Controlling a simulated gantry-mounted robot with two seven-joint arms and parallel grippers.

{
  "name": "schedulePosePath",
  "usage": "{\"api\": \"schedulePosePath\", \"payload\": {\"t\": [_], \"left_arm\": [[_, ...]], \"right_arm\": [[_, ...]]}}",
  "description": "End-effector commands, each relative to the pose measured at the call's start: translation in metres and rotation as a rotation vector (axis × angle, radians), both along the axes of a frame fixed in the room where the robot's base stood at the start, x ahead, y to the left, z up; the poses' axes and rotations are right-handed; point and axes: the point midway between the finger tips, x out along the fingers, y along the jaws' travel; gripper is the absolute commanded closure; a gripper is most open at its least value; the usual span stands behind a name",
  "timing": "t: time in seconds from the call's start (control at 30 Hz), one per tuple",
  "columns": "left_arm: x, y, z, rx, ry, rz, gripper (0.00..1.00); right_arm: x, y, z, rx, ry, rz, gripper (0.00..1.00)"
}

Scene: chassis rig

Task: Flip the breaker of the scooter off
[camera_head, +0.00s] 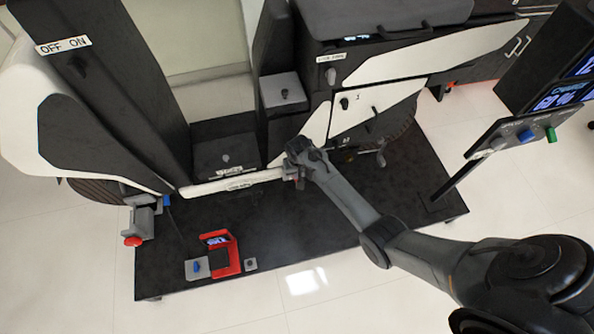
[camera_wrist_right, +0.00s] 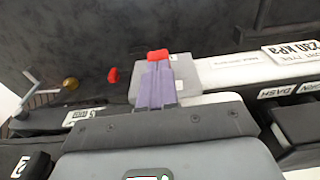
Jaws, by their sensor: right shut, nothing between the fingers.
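The scooter (camera_head: 225,150) stands on a black platform. My right gripper (camera_head: 292,172) comes in from the right and is at the scooter's lower side, near its white sill. In the right wrist view its shut fingers (camera_wrist_right: 158,84) look purple-grey and hold nothing. A red lever-like piece (camera_wrist_right: 158,55) shows right at the fingertips, over a grey box (camera_wrist_right: 185,82) on the scooter's side. This may be the breaker, but its label is too small to read. I cannot tell whether the fingertips touch the red piece. My left gripper is not in view.
An "OFF ON" label (camera_head: 63,45) is on the scooter's front column. A red stand with a small display (camera_head: 233,255) and grey blocks sit on the platform (camera_head: 330,240). A post panel with blue and green knobs (camera_head: 525,137) stands at right. The platform's front middle is clear.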

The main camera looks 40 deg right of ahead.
Motion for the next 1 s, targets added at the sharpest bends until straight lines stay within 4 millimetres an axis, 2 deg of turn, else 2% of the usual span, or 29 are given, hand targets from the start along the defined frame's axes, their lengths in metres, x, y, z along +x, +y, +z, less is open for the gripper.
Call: {"api": "schedulePosePath", "payload": {"t": [0.37, 1.0], "left_arm": [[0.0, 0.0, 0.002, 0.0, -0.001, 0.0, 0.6], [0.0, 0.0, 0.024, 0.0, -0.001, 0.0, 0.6]], "right_arm": [[-0.001, 0.0, 0.0, -0.002, -0.004, 0.001, 1.0], [-0.01, 0.0, -0.003, -0.06, -0.115, -0.003, 1.0]]}}
